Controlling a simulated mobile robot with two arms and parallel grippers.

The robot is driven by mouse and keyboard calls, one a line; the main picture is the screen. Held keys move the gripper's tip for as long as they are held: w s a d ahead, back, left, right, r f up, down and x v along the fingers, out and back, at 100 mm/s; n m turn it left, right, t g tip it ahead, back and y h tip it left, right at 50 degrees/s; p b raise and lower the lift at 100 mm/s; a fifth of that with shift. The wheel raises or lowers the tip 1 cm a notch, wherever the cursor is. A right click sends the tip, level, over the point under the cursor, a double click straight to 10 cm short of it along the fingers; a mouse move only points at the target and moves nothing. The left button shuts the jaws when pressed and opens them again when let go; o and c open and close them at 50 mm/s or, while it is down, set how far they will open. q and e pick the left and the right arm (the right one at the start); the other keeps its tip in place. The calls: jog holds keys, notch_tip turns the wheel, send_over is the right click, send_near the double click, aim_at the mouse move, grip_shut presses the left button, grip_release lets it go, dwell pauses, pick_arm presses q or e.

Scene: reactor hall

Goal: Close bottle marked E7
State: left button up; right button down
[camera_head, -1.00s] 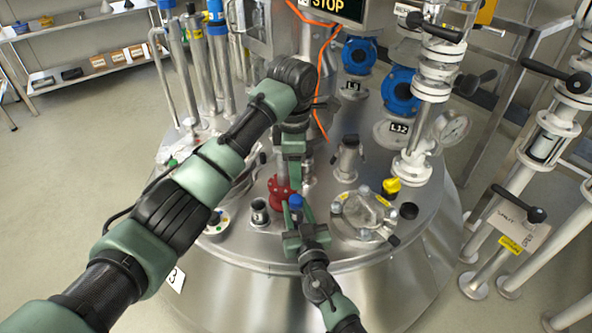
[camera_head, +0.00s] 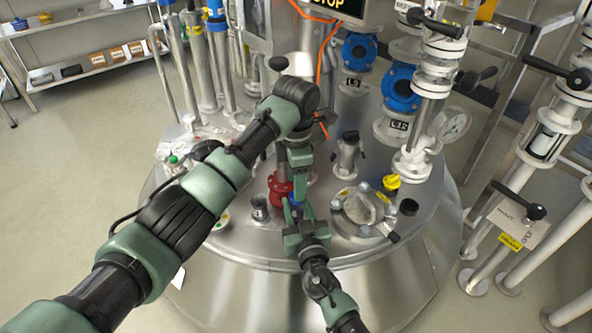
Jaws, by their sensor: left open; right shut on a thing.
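A small item with a blue top (camera_head: 296,198) is between the fingers of my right gripper (camera_head: 294,212), low over the front of the steel vessel lid. I cannot tell whether the blue part is a loose cap or sits on a bottle. My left gripper (camera_head: 298,188) points down from above, open, with its fingers close to the blue top; whether they touch it is hidden. A small green-capped item (camera_head: 173,160) stands at the left of the lid. No E7 marking can be read.
The steel lid (camera_head: 275,248) carries a red flanged fitting (camera_head: 280,190), a small open metal port (camera_head: 259,207), a round clamped sight glass (camera_head: 360,208) and a yellow cap (camera_head: 391,182). Blue valves (camera_head: 402,86) and white pipework stand behind right. Tall pipes rise at back left.

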pick_arm(q)
jog(key=shift+f, duration=1.75)
